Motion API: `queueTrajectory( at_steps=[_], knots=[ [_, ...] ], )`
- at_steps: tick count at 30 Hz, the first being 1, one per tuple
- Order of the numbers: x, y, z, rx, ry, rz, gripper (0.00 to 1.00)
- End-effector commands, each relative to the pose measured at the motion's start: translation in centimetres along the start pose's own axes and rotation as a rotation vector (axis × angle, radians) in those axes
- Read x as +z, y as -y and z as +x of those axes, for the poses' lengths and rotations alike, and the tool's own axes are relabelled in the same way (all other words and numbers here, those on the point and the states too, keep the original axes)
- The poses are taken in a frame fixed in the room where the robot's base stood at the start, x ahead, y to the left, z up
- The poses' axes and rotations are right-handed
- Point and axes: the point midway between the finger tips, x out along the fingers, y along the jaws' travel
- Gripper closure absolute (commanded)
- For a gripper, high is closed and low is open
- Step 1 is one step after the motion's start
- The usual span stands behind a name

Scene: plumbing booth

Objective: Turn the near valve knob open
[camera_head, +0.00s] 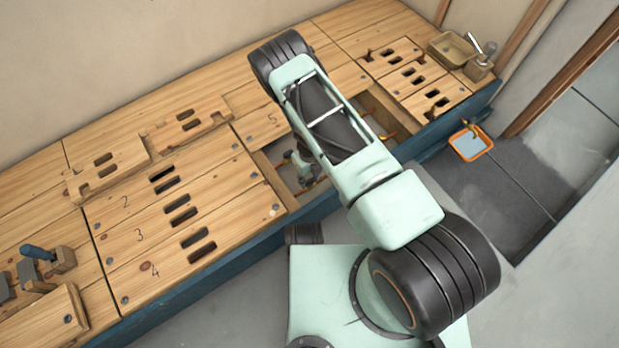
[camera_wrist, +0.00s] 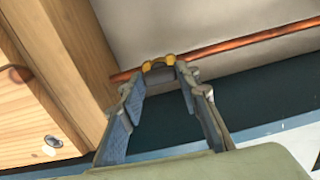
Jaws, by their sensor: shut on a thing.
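The near valve knob (camera_wrist: 158,65) shows yellow with a dark middle in the wrist view, on a copper pipe (camera_wrist: 235,46). My gripper (camera_wrist: 160,82) has its two fingers on either side of the knob and is shut on it. The fingertips and the lower knob overlap, so the exact contact is hard to see. In the head view my gripper (camera_head: 303,168) reaches down into the open bay in the wooden deck. The knob cannot be made out there. How far the knob is turned cannot be told.
A wooden beam (camera_wrist: 78,60) stands close left of the gripper in the wrist view. Slotted wooden panels (camera_head: 200,210) cover the deck to the left. An orange-rimmed tray (camera_head: 488,151) lies on the floor at the right. My arm hides part of the bay.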

Motion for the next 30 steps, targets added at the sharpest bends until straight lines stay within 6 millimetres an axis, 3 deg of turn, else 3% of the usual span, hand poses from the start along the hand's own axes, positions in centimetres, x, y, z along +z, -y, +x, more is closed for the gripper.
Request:
queueTrajectory(
  at_steps=[20,21,25,30],
  knots=[
    [0.06,0.02,-0.02,-0.001,0.001,-0.059,0.94],
    [0.06,0.01,-0.02,-0.001,0.001,-0.058,0.66],
    [0.05,0.01,-0.02,-0.001,0.001,-0.057,0.52],
    [0.03,0.01,-0.01,0.0,0.0,-0.056,0.52]
  ],
)
